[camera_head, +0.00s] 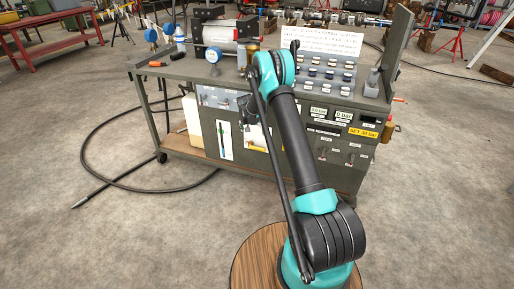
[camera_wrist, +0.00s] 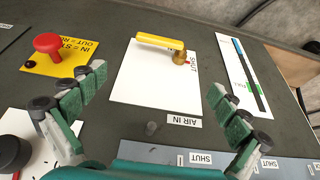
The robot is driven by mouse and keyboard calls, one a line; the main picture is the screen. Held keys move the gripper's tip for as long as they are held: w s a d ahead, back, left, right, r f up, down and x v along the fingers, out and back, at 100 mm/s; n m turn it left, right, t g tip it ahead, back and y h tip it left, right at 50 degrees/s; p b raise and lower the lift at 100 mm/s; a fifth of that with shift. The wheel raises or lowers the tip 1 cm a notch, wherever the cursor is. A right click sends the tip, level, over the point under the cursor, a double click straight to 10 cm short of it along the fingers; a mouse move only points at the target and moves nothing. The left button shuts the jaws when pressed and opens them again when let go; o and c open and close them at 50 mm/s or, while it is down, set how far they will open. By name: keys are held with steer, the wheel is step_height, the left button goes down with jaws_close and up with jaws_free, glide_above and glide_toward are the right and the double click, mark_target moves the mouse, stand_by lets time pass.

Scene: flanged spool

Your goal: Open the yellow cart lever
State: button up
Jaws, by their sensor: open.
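The yellow lever (camera_wrist: 160,41) is in the wrist view, near the top middle. It lies roughly crosswise in the picture, with its brass pivot (camera_wrist: 180,58) at its right end. It is mounted on a white plate (camera_wrist: 150,85) marked "SHUT" beside the pivot and "AIR IN" below. My gripper (camera_wrist: 163,85) is open, its green-padded fingers spread to the left and right of the plate. The lever is beyond the fingertips and between their lines, and nothing is held. In the head view my arm hides much of the cart front around the gripper.
A red knob (camera_wrist: 47,44) on a yellow plate is left of the lever. A black knob (camera_wrist: 12,152) is at lower left. A gauge strip (camera_wrist: 245,75) is to the right. The grey cart (camera_head: 175,130) carries equipment on top. A black hose (camera_head: 100,130) lies on the floor.

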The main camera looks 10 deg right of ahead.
mark_target(257, 148)
steer(key=x, duration=1.6)
steer(key=shift+w+d+f, duration=0.15)
steer(key=shift+f, duration=0.1)
steer(key=c, duration=1.3)
steer(key=shift+c, duration=0.2)
